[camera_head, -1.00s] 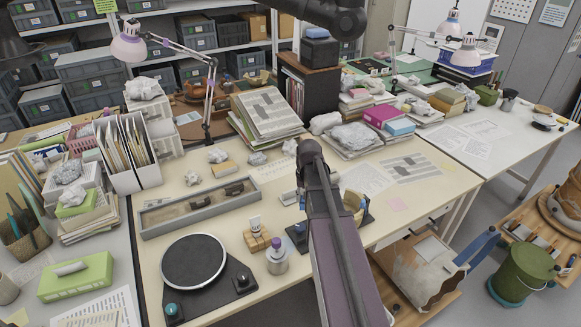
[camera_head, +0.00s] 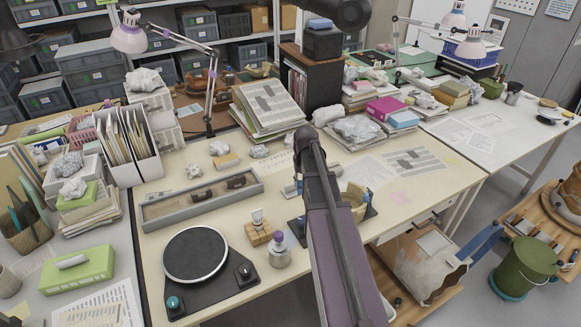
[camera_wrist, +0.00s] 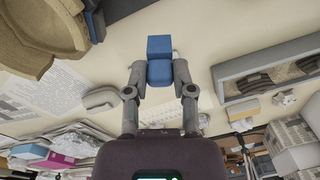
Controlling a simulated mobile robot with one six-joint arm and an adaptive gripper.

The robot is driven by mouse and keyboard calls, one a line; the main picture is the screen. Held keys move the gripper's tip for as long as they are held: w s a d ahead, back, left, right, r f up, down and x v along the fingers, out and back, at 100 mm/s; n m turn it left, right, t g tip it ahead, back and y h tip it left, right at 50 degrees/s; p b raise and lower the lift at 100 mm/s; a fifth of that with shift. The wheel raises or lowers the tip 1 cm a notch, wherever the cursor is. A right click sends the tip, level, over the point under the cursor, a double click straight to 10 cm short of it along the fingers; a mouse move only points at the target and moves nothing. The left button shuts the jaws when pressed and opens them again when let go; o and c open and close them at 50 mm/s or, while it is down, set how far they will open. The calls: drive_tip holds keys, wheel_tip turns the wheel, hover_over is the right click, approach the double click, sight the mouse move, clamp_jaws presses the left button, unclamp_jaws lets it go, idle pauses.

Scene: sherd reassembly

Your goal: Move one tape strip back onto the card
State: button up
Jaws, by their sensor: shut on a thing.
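In the wrist view my gripper (camera_wrist: 160,70) is shut on a blue block-like piece (camera_wrist: 159,78), which I take for the tape strip. The piece sits between both fingertips, above the cream table top. A small white edge shows just right of the piece; I cannot tell if it is the card. In the head view my arm hides the gripper and the piece. A tan curved vessel part (camera_wrist: 38,38) is at the upper left of the wrist view; it also shows right of my arm in the head view (camera_head: 354,196).
A grey tray with dark sherds (camera_head: 202,198) lies left of my arm, with a black turntable (camera_head: 195,254) nearer. A wooden block (camera_head: 259,233) and a purple-capped jar (camera_head: 278,254) stand close to my arm. A grey rounded item (camera_wrist: 106,97) lies near the gripper.

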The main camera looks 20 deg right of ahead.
sight(290, 184)
drive_tip(key=w+d+f+n+b, duration=0.1)
drive_tip(key=w+n, duration=0.1)
drive_tip(key=w, duration=0.4)
drive_tip(key=w+f+n+b, duration=0.1)
drive_tip(key=w+n, duration=0.1)
drive_tip(key=w, duration=0.4)
drive_tip(key=shift+w+d+f+t, duration=0.25)
drive_tip(key=shift+d+t, duration=0.15)
drive_tip(key=shift+f+b, duration=0.25)
drive_tip(key=shift+b, duration=0.1)
drive_tip(key=shift+f+b, duration=2)
drive_tip(key=shift+s+f+b, duration=0.1)
drive_tip(key=shift+f+b, duration=1.4)
idle(1.7)
idle(0.4)
drive_tip(key=o, duration=0.8)
